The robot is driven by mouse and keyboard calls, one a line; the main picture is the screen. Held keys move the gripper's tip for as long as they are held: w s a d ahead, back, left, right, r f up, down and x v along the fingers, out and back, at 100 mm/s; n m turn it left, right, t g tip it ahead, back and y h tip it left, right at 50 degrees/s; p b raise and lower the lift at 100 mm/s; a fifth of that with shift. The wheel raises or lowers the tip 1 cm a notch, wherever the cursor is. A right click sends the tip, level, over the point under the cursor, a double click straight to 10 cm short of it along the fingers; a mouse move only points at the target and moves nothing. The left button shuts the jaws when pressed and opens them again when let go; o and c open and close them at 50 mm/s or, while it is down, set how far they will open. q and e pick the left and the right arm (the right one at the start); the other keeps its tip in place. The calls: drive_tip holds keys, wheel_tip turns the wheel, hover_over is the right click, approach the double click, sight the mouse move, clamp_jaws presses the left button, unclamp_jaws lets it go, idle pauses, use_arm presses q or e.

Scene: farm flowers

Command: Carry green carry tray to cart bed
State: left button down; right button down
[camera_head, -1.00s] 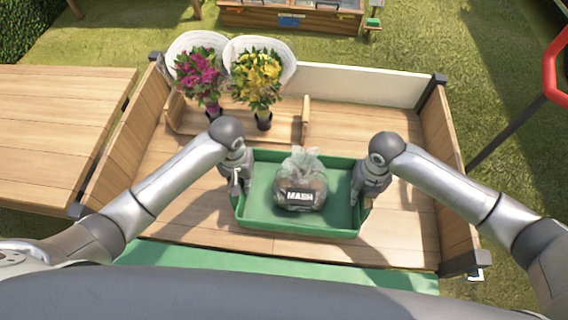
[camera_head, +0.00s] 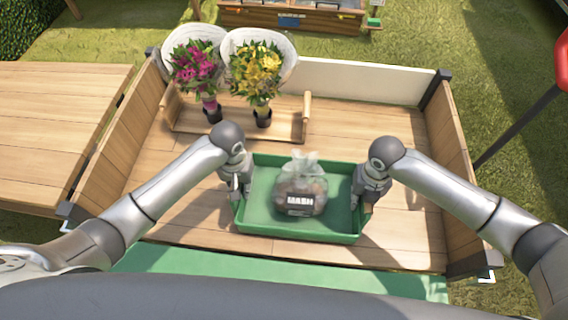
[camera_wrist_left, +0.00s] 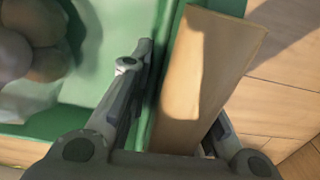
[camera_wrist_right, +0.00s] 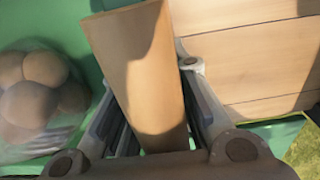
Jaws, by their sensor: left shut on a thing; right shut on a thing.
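The green carry tray (camera_head: 262,228) is over the front middle of the wooden cart bed (camera_head: 395,240). I cannot tell whether it touches the boards. A clear bag of brown round produce labelled MASH (camera_head: 300,190) sits in it. My left gripper (camera_head: 240,192) is shut on the tray's left side, with a wooden handle piece (camera_wrist_left: 200,75) between its fingers. My right gripper (camera_head: 362,195) is shut on the tray's right side, with a similar wooden piece (camera_wrist_right: 140,70) between its fingers. The tray looks level. Its underside is hidden.
A wooden rack (camera_head: 180,125) at the cart's back left holds a pink bouquet (camera_head: 195,65) and a yellow bouquet (camera_head: 257,70). Side boards (camera_head: 448,155) enclose the bed. A wooden table (camera_head: 55,125) stands left. Bare boards lie right of the tray.

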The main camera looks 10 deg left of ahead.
use_arm(q)
drive_tip(key=shift+f+b, duration=0.35)
drive_tip(key=shift+f, duration=0.15)
use_arm(e)
drive_tip(key=shift+f, duration=0.5)
use_arm(q)
drive_tip(key=c, duration=1.4)
unclamp_jaws()
drive_tip(key=shift+r, duration=0.15)
use_arm(e)
drive_tip(key=c, duration=1.4)
unclamp_jaws()
drive_tip(key=shift+r, duration=0.15)
use_arm(q)
drive_tip(key=shift+o, duration=0.2)
use_arm(e)
drive_tip(key=shift+o, duration=0.2)
use_arm(q)
wheel_tip(320, 180, up, 12)
drive_tip(key=shift+f, duration=0.15)
use_arm(e)
drive_tip(key=shift+r, duration=0.25)
wheel_tip(320, 180, up, 12)
drive_tip(key=shift+f, duration=0.25)
